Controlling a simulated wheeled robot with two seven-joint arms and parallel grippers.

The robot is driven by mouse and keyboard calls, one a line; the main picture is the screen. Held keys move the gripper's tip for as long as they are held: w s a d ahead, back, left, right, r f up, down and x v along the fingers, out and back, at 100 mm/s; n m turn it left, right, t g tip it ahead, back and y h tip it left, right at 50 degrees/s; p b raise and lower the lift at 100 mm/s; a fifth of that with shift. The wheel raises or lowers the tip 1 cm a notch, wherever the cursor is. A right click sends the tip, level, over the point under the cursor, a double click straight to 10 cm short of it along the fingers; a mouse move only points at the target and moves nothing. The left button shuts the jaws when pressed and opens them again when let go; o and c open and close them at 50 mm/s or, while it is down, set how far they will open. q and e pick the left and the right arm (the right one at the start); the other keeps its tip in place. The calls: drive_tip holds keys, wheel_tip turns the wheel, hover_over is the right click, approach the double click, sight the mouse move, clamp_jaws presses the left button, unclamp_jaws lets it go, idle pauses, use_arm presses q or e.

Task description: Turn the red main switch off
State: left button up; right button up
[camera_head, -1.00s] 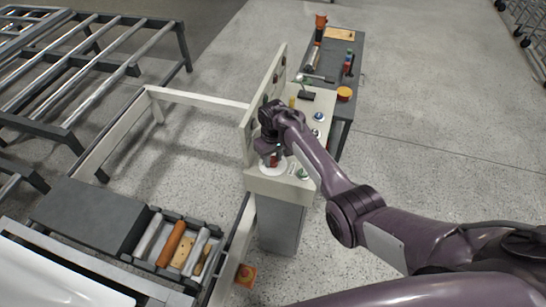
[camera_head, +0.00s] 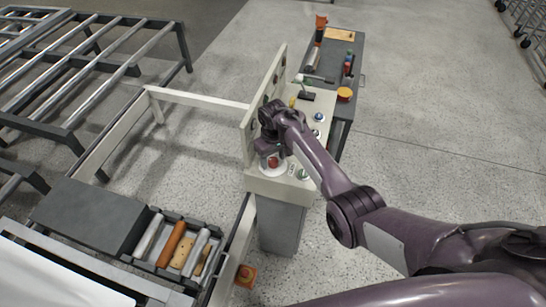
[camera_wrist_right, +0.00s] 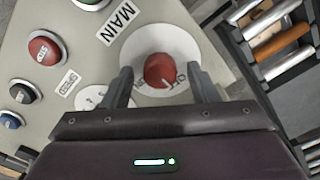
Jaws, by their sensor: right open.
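The red main switch (camera_wrist_right: 159,71) is a round red knob on a white disc, beside a "MAIN" label. The knob also shows in the head view (camera_head: 273,162) on the near end of the beige control panel (camera_head: 283,184). My right gripper (camera_wrist_right: 163,88) is open, with one finger on each side of the knob in the wrist view and a gap on both sides. In the head view the right gripper (camera_head: 270,148) is just above the knob. My left gripper is not in view.
An upright beige board (camera_head: 262,105) stands close left of my gripper. A tool cart (camera_head: 340,75) stands behind. A tray of rollers (camera_head: 160,262) lies at lower left.

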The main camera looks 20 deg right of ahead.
sight(273, 160)
wheel_tip(273, 160, up, 8)
drive_tip(key=shift+f, duration=0.1)
idle(0.6)
drive_tip(key=shift+m+t, duration=0.4)
drive_tip(key=s+f, duration=0.1)
drive_tip(key=s, duration=0.1)
drive_tip(key=s+d+f, duration=0.1)
drive_tip(key=s, duration=0.1)
drive_tip(key=s+d+f, duration=0.1)
drive_tip(key=shift+s, duration=0.4)
drive_tip(key=s+r+t, duration=0.1)
drive_tip(key=s+r, duration=0.3)
drive_tip(key=s, duration=0.8)
drive_tip(key=s+r+t, duration=0.2)
drive_tip(key=s+r, duration=0.2)
drive_tip(key=s, duration=0.7)
wheel_tip(273, 160, down, 37)
drive_tip(key=s+g+b, duration=0.2)
drive_tip(key=b, duration=0.6)
drive_tip(key=s+d+f+b, duration=0.1)
drive_tip(key=s+f+b, duration=0.2)
drive_tip(key=s+f, duration=0.7)
drive_tip(key=s+d+f+b, duration=0.2)
drive_tip(key=s+f, duration=0.7)
drive_tip(key=f, duration=0.5)
drive_tip(key=shift+s+d+f+g+b, duration=0.15)
drive_tip(key=shift+s+f+g+b, duration=0.25)
drive_tip(key=shift+b, duration=0.35)
